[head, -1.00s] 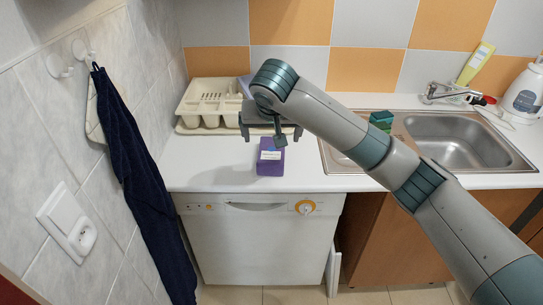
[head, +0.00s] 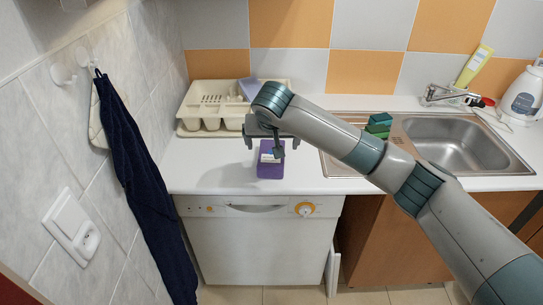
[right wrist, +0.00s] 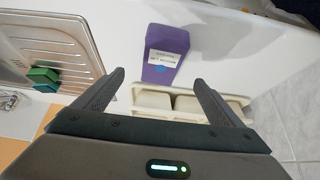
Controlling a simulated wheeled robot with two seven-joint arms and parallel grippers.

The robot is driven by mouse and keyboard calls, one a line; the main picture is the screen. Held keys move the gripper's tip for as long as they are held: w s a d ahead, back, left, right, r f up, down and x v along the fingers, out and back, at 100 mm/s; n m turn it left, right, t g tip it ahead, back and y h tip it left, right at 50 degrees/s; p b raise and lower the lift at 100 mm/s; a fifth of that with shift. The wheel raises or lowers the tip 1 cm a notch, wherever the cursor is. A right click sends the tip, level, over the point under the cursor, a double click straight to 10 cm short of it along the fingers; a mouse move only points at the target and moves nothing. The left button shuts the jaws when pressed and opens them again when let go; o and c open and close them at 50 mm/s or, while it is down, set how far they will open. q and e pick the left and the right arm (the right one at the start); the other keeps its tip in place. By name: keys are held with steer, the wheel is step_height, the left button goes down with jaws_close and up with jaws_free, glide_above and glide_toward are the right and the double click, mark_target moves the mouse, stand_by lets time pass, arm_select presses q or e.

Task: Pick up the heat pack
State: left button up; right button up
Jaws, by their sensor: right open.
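The heat pack is a purple block (head: 270,171) with a white label, on the white countertop in front of the dish rack. In the right wrist view the heat pack (right wrist: 165,62) lies beyond the fingertips, its label readable only in part. My right gripper (head: 272,147) is over the far end of the heat pack in the head view and hides part of it. In the right wrist view my right gripper (right wrist: 160,82) is open, with nothing between its fingers. My left gripper is not in view.
A cream dish rack (head: 196,97) stands behind the heat pack. To the right are a steel sink (head: 465,150) and green sponges (head: 379,123). A dark blue cloth (head: 142,185) hangs on the left wall. The counter left of the heat pack is clear.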

mark_target(272, 157)
steer(key=p+x, duration=0.1)
steer(key=x, duration=0.5)
steer(key=shift+w+f+p, duration=0.1)
steer(key=shift+f+p, duration=0.05)
steer(key=shift+p, duration=0.2)
steer(key=shift+w+f+p, duration=0.35)
steer(key=shift+f+p, duration=0.05)
steer(key=shift+p, duration=0.05)
steer(key=shift+p+x, duration=0.55)
steer(key=shift+x, duration=1.4)
steer(key=shift+a, duration=0.1)
steer(key=c, duration=1.5)
